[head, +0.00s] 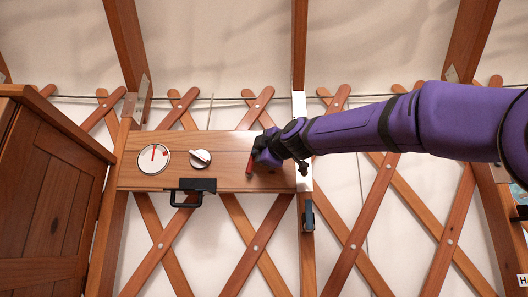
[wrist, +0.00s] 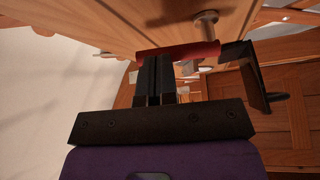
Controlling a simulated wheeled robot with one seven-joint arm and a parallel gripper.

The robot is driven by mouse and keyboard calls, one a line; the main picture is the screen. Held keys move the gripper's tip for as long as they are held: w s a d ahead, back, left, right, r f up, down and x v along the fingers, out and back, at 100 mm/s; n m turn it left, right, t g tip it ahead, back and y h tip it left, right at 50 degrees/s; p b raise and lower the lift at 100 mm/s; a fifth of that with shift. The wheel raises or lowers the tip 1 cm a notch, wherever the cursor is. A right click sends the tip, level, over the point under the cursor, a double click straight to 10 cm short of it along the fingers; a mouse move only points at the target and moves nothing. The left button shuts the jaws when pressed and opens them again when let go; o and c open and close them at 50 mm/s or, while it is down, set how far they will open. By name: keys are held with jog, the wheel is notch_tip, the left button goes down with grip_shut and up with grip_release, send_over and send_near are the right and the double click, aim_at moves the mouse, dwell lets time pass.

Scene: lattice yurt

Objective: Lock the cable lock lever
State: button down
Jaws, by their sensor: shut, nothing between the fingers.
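A red lever (head: 250,163) stands near upright at the right part of a wooden panel (head: 225,148). In the wrist view the red lever (wrist: 180,50) runs across just beyond the fingertips. I take it for the cable lock lever; no label shows. My gripper (wrist: 158,62) is shut and empty, with its two dark fingers side by side. The fingertips are at the lever's left part; I cannot tell whether they touch it. In the head view my gripper (head: 258,153) is beside the lever, and its fingertips are partly hidden.
The panel also carries a round dial (head: 152,158), a knob (head: 200,159) and a black bracket (head: 190,187) at its lower edge. A blue-grey fitting (head: 309,214) hangs on the post to the right. A wooden cabinet (head: 45,195) stands at left. Lattice fills the wall behind.

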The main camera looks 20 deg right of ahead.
dwell(0.4)
jog(key=shift+w+a+r+n+g, duration=0.2)
jog(key=shift+a+r+n+g, duration=0.1)
jog(key=shift+a+n+g, duration=0.3)
jog(key=shift+s, duration=0.1)
